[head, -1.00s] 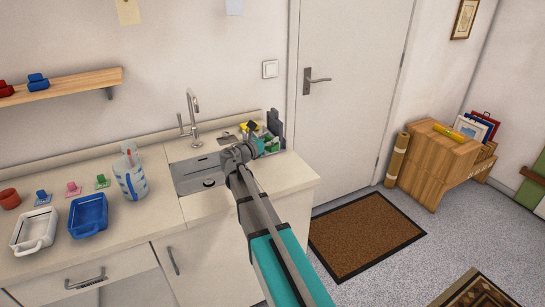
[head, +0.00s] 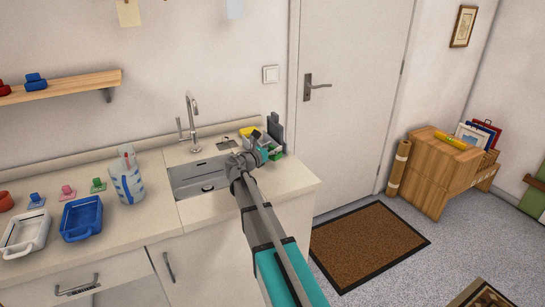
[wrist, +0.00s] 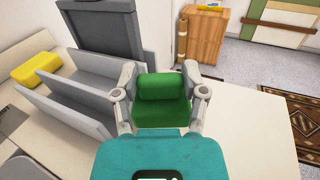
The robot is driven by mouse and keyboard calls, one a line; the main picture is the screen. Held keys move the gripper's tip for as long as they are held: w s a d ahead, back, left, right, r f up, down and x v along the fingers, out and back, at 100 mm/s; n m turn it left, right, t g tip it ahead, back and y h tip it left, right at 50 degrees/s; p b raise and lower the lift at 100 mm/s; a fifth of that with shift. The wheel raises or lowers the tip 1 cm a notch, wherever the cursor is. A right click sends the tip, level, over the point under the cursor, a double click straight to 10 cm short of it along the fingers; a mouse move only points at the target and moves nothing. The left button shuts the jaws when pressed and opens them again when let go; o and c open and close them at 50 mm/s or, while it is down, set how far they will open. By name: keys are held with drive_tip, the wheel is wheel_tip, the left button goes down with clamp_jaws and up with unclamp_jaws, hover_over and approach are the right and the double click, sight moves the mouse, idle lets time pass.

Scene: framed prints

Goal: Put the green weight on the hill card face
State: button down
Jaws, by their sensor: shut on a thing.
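The green weight, a block with a rounded top over a flat base, sits between my gripper's fingers in the wrist view (wrist: 162,88). My gripper (wrist: 160,98) is shut on it, at the right end of the counter beside the grey rack (wrist: 75,85). In the head view my gripper (head: 266,152) partly hides this spot; I cannot tell whether the weight touches the counter. I cannot make out a hill picture on any card. Small blue (head: 37,201), pink (head: 68,191) and green (head: 98,185) knobbed pieces sit on cards at the counter's left.
A sink (head: 200,176) with a tap (head: 192,120) lies left of my gripper. A jug (head: 127,182), a blue tray (head: 82,217) and a white tray (head: 25,233) stand farther left. A yellow block (wrist: 36,68) lies by the rack. Bare counter (wrist: 245,140) shows at right.

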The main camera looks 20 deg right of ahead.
sight(273, 155)
drive_tip(key=shift+w+d+f+b, duration=0.25)
drive_tip(key=shift+f+b, duration=0.25)
drive_tip(key=shift+f, duration=0.05)
wheel_tip(273, 155, down, 3)
drive_tip(key=b, duration=0.3)
drive_tip(key=shift+c, duration=2.1)
unclamp_jaws()
drive_tip(key=shift+r, duration=0.15)
drive_tip(key=v, duration=1.2)
